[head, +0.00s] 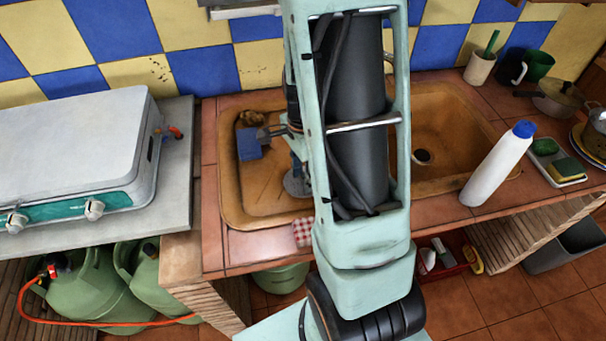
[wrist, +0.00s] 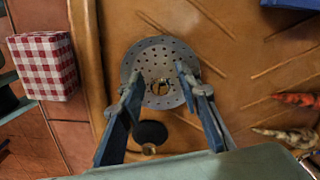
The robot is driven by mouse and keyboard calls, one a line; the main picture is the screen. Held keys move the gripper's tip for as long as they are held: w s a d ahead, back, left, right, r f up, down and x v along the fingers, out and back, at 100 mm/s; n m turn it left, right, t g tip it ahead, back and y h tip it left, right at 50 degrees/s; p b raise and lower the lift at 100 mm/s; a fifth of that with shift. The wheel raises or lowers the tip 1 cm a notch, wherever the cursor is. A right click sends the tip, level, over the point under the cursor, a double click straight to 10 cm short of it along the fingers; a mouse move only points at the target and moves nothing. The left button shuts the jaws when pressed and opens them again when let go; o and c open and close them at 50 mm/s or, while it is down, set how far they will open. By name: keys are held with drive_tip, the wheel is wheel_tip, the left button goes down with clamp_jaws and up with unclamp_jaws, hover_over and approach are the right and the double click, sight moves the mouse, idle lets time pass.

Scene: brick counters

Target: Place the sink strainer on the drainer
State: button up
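The sink strainer (wrist: 160,52), a round grey metal disc with many small holes, is on or just above the grooved brown drainer (wrist: 240,75). In the head view the strainer (head: 295,187) shows partly, beside my arm, on the left part of the sink, the drainer (head: 258,190). My gripper (wrist: 160,84) is open, with its blue fingers pointing at the strainer. The fingertips are apart, on either side of its middle, and overlap its near half in the picture. I cannot tell whether they touch it. Nothing shows held between them.
A red-checked box (wrist: 44,65) stands on the tiled edge left of the drainer. A blue object (head: 250,144) lies on the drainer's far left. The basin with its drain hole (head: 422,157) and a white bottle (head: 498,165) are right of my arm.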

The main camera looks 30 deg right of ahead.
wheel_tip(320, 180, up, 12)
drive_tip(key=p, duration=0.1)
idle(0.7)
